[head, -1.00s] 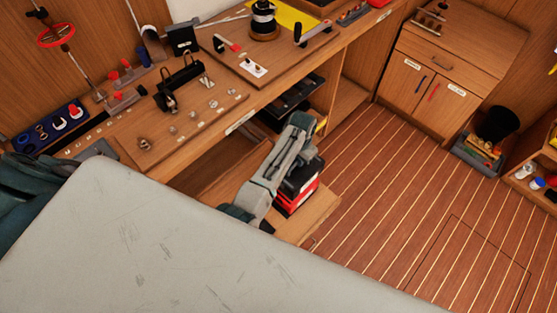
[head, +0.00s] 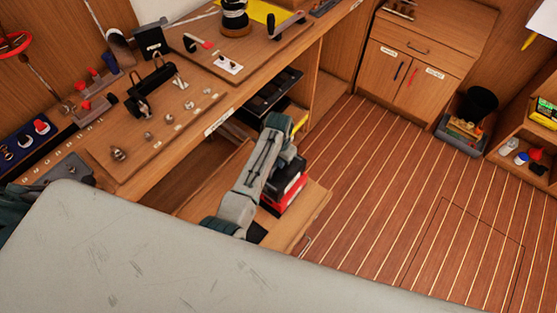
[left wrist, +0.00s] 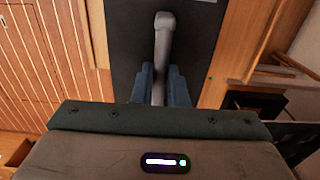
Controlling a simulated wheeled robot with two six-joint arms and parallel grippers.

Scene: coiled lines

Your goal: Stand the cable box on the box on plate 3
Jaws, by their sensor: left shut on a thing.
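My left gripper (head: 287,153) is over a dark box (head: 290,176) in the open drawer area below the bench. In the left wrist view its two blue-grey fingers (left wrist: 163,88) are shut on the grey handle (left wrist: 164,38) of a dark flat-topped box (left wrist: 124,45), which I take to be the cable box. A red part (head: 272,208) with a pale band shows low on the stack under my arm. Whether the dark box touches what is below it cannot be told. No plate number is readable. My right gripper is not in view.
The wooden drawer board (head: 310,205) has bare room right of the stack. The workbench (head: 190,155) above carries knobs, clamps and a spool (head: 235,17). A cabinet (head: 420,65) and a grey bin (head: 462,138) stand beyond open striped floor (head: 400,180).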

